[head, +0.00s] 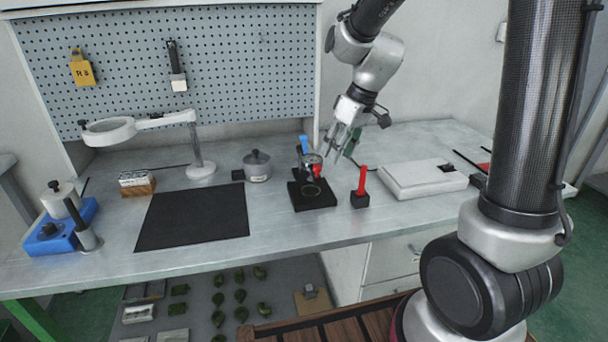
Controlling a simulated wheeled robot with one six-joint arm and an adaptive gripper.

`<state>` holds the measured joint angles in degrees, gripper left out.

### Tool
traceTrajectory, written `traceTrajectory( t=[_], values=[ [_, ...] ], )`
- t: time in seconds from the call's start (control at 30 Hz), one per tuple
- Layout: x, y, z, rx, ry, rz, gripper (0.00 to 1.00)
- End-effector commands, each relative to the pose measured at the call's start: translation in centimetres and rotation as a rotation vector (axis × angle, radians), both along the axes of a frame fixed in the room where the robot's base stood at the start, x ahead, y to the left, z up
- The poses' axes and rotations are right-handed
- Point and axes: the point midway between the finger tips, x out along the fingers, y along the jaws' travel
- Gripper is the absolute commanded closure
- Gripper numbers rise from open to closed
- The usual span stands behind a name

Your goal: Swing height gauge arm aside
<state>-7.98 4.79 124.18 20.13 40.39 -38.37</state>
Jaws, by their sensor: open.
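What looks like the height gauge stands near the middle of the bench, with a flat black base (312,196), a blue-topped part (304,143) at the back and a round dial (312,160) with a red piece beside it. A pale ring shows on the base. Its swinging arm is too small to make out clearly. My gripper (337,148) is open, pointing down just right of and behind the dial. It looks close to the gauge, but I cannot tell whether they touch. The fingers partly overlap a green thing behind.
A red post on a black block (361,201) stands right of the gauge. A white flat box (425,178) lies farther right. A lidded grey pot (257,167) and a black mat (193,217) are left. A magnifier lamp (198,170) and blue-based device (62,228) stand farther left.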

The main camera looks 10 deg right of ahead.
Motion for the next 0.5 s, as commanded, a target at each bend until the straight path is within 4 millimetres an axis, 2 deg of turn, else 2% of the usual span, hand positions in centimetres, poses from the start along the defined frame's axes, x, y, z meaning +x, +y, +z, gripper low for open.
traceTrajectory(
  t=[0.1, 0.27, 0.37, 0.5],
  values=[
    [1.8, 0.5, 1.1, 0.002, -0.09, 0.083, 0.56],
    [2.5, 0.7, 1.3, -0.016, -0.145, 0.171, 0.56],
    [2.6, 0.7, 0.9, -0.024, -0.155, 0.201, 0.56],
    [3.0, 1.2, -0.8, -0.025, -0.152, 0.206, 0.56]
  ],
)
